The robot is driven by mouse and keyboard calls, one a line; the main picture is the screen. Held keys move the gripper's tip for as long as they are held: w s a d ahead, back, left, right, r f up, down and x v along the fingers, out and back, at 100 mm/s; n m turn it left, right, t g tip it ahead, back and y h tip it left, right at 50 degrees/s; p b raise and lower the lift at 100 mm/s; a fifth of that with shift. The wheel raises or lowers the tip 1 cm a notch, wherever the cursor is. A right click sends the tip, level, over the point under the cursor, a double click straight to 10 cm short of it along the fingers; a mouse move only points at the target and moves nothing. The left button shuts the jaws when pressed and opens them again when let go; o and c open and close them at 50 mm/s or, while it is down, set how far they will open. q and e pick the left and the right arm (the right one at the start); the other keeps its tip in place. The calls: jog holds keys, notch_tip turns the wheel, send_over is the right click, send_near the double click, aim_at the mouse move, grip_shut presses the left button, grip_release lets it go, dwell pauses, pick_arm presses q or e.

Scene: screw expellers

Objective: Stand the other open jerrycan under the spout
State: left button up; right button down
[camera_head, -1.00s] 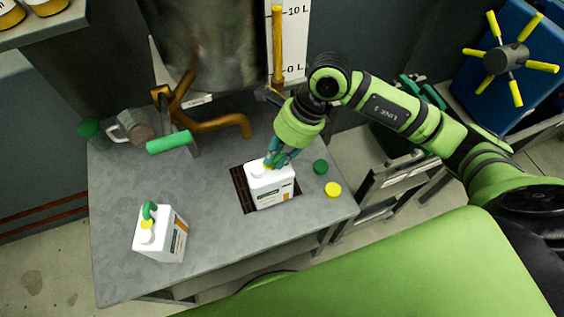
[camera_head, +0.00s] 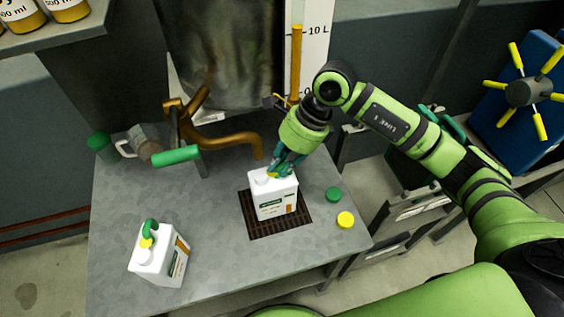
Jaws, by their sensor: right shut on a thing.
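A white jerrycan (camera_head: 275,197) with a label is over the dark floor grate (camera_head: 267,230) in the bench top, just in front of the brass spout (camera_head: 257,150). My right gripper (camera_head: 281,172) is shut on its top, hiding its handle. I cannot tell whether the can's base touches the grate. The spout's end is close behind the can's top left corner. Another white jerrycan (camera_head: 152,262) with a green handle and a yellow piece on its neck stands at the bench's front left. My left gripper is not in view.
A green cap (camera_head: 333,194) and a yellow cap (camera_head: 345,219) lie right of the grate. A green-handled valve lever (camera_head: 176,155), a mug (camera_head: 141,141) and a green container (camera_head: 101,147) are at the back left. The bench (camera_head: 215,245) is clear between the jerrycans.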

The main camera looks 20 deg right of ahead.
jog(key=c, duration=1.1)
grip_release()
jog(key=v, duration=0.7)
jog(key=shift+r, duration=0.3)
jog(key=shift+s+d, duration=0.1)
